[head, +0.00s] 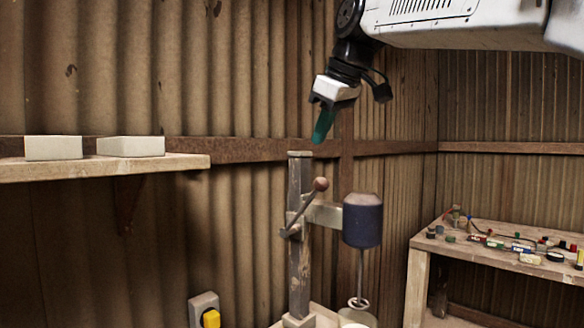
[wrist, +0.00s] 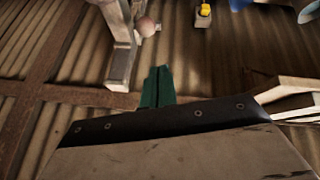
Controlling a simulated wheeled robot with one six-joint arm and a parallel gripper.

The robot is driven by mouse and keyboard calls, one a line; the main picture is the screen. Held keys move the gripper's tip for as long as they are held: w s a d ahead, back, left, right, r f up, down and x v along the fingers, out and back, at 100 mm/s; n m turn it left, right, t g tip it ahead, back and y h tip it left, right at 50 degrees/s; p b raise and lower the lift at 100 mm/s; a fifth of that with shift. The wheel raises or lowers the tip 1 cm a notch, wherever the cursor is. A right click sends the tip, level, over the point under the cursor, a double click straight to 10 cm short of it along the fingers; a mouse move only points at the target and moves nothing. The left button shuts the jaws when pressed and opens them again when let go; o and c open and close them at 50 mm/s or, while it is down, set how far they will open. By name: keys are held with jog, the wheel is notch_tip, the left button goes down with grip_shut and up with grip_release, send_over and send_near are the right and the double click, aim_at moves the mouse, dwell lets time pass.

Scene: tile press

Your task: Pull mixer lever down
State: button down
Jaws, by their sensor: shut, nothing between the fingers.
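The mixer lever (head: 305,207) is a thin rod with a round brown knob (head: 320,184), slanting up to the right beside the wooden post (head: 299,240). The mixer's dark blue motor (head: 362,222) hangs from an arm on the post, with a whisk-like rod below it. My gripper (head: 322,126) is above the post's top, apart from the lever, its green fingers shut and empty. In the wrist view, the gripper (wrist: 157,86) also shows shut, and the knob (wrist: 145,27) lies beyond the fingertips, close to the post (wrist: 122,50).
A shelf (head: 190,162) at the left holds two pale blocks (head: 130,146). A workbench (head: 500,258) at the right carries several small coloured parts. A yellow switch (head: 211,318) is low on the left wall. Corrugated walls stand behind the post.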

jog(key=w+f+n, duration=0.2)
jog(key=w+f, duration=0.1)
jog(key=f, duration=0.4)
jog(key=shift+w+a+f, duration=0.15)
jog(key=shift+w+a, duration=0.15)
jog(key=shift+a, duration=0.15)
